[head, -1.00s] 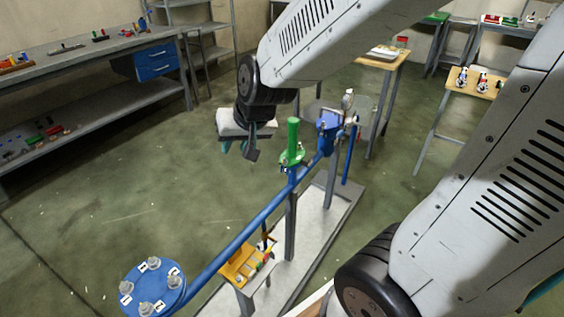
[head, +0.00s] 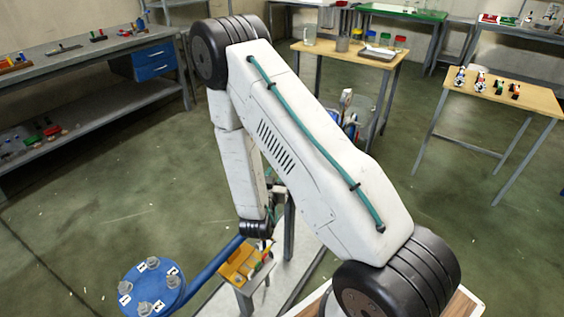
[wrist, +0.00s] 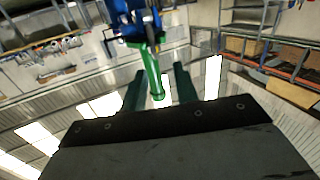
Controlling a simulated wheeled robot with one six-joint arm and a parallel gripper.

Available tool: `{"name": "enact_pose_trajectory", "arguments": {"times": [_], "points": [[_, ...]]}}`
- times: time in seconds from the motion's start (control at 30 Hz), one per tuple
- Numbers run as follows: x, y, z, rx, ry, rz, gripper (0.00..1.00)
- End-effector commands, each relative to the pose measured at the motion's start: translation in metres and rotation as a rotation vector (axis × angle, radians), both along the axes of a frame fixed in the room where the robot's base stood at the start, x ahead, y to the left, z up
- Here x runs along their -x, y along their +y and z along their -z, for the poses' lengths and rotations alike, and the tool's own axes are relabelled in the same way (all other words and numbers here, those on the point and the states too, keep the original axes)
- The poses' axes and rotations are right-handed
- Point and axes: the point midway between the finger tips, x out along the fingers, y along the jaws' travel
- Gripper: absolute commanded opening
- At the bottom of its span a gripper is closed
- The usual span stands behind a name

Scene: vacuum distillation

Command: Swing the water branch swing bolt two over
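A round blue flange (head: 139,286) is at the lower left of the head view, at the end of a blue pipe (head: 218,259). Several grey bolts stand on it with small white number tags. The tags are too small for me to tell surely which bolt is two. In the wrist view, my gripper (wrist: 160,72) has two dark green fingers apart. A green handle (wrist: 153,75) shows between them, hanging from a blue fitting (wrist: 130,22). I cannot tell whether the fingers touch it. In the head view my arm hides most of the gripper and the green handle.
A small stand with a yellow-orange tray (head: 237,264) is beside the blue pipe, close to my wrist. A wooden table (head: 500,88) is at the right, and a workbench (head: 90,60) at the left. Open floor lies between workbench and pipe.

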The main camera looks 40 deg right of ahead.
Motion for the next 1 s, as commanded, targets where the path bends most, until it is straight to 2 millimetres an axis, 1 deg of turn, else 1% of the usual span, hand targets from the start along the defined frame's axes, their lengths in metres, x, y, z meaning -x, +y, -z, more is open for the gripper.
{"name": "enact_pose_trajectory", "arguments": {"times": [0.07,0.17,0.27,0.5,0.6,0.77,1.0], "points": [[0.005,-0.001,0.003,0.035,-0.006,0.005,0.3],[0.004,-0.006,0.003,0.052,-0.013,0.01,0.3],[-0.004,-0.016,0.003,0.054,-0.016,0.013,0.3],[-0.03,-0.045,0.003,0.052,-0.015,0.012,0.3],[-0.038,-0.053,0.003,0.052,-0.015,0.011,0.3],[-0.045,-0.059,0.003,0.054,-0.013,0.008,0.3],[-0.045,-0.059,0.003,0.053,-0.013,0.007,0.3]]}}
